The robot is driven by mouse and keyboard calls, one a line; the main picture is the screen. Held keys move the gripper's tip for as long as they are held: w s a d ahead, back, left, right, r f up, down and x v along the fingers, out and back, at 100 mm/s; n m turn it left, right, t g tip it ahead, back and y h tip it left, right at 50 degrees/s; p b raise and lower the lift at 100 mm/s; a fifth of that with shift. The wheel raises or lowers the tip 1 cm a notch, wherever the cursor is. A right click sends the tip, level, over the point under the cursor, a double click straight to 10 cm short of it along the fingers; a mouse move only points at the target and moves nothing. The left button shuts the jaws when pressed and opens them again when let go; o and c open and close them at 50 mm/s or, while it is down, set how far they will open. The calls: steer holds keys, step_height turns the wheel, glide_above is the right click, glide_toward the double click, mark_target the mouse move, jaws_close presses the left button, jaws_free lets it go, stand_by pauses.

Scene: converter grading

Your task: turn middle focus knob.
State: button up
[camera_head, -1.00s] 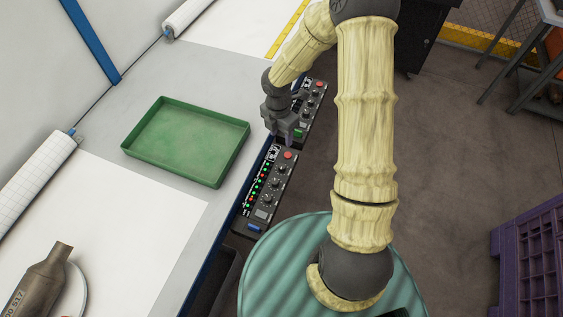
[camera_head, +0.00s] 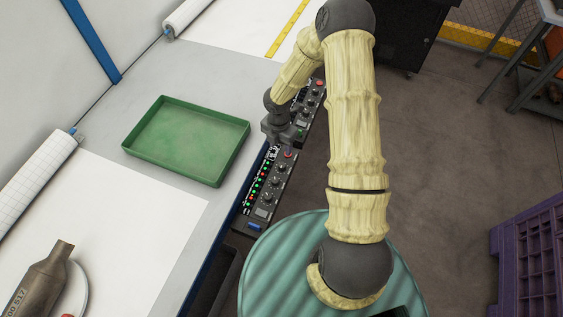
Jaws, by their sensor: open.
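Two black control panels with knobs sit in a row along the table's right edge. The near panel (camera_head: 262,196) shows a red button, several dark knobs, red and green lights and a blue part at its near end. A dark knob (camera_head: 277,180) sits near the middle of its right side. The far panel (camera_head: 311,112) also has a red button and knobs, and my arm partly covers it. My gripper (camera_head: 277,142) points down at the gap between the panels. It is small and dark here, and its fingertips are hard to make out.
A green tray (camera_head: 187,181) lies on the grey table left of the panels. A brown bottle (camera_head: 40,280) rests on a white plate at the lower left. A purple crate (camera_head: 530,255) stands on the floor at right. The floor between is clear.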

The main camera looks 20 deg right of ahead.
mark_target(282, 165)
steer(key=f, duration=0.5)
steer(key=f+p, duration=0.1)
steer(key=f, duration=0.5)
steer(key=shift+s+d+f, duration=0.1)
steer(key=shift+s+d, duration=0.05)
steer(key=shift+s, duration=0.05)
steer(key=c, duration=1)
